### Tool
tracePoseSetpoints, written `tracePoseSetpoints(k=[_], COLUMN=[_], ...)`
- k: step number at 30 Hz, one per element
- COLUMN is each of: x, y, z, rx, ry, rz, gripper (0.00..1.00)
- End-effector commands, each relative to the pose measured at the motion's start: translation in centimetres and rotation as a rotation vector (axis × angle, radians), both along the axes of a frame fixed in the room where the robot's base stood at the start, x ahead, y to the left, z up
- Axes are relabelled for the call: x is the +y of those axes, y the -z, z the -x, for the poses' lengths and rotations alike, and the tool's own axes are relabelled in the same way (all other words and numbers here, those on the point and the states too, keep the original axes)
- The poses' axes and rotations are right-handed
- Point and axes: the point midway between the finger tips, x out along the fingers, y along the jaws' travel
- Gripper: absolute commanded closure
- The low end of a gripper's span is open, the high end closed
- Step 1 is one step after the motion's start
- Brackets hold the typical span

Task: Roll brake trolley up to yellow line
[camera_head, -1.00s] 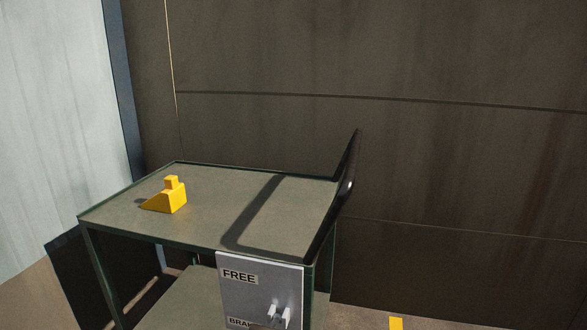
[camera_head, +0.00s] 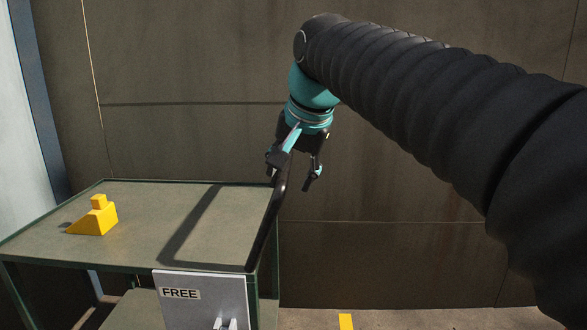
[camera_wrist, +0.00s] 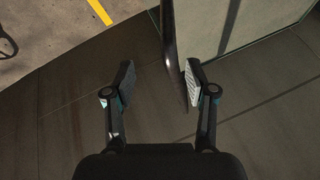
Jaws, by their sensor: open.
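The brake trolley (camera_head: 130,247) is a green-framed cart with a grey top at the lower left of the head view. Its black push handle (camera_head: 265,228) rises at its right end. A grey panel (camera_head: 203,291) on its front reads FREE, with a pale lever (camera_head: 224,323) at the picture's bottom edge. My gripper (camera_head: 294,178) is open above the far end of the handle. In the wrist view the handle (camera_wrist: 170,45) runs between the open fingers (camera_wrist: 158,88), nearer the right one. Whether it touches is unclear. The yellow line (camera_head: 346,321) shows on the floor right of the trolley, also in the wrist view (camera_wrist: 100,12).
A yellow wedge-shaped block (camera_head: 94,218) sits on the trolley top. A dark panelled wall (camera_head: 400,255) stands close behind the trolley. A pale panel (camera_head: 15,120) stands at the left. Bare floor (camera_head: 420,319) lies right of the trolley.

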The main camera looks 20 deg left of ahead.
Motion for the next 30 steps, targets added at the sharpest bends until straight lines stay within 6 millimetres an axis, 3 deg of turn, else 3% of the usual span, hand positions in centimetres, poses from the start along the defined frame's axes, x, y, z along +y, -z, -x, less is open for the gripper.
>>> tracePoseSetpoints(k=[8,21,30], x=[1.7,4.1,5.4], y=[1.0,7.4,10.7], z=[-0.5,-3.2,-4.8], rx=[0.007,0.008,0.005], ry=[-0.001,-0.003,-0.002], rz=[-0.009,-0.007,-0.009], gripper=[0.44,0.44,0.44])
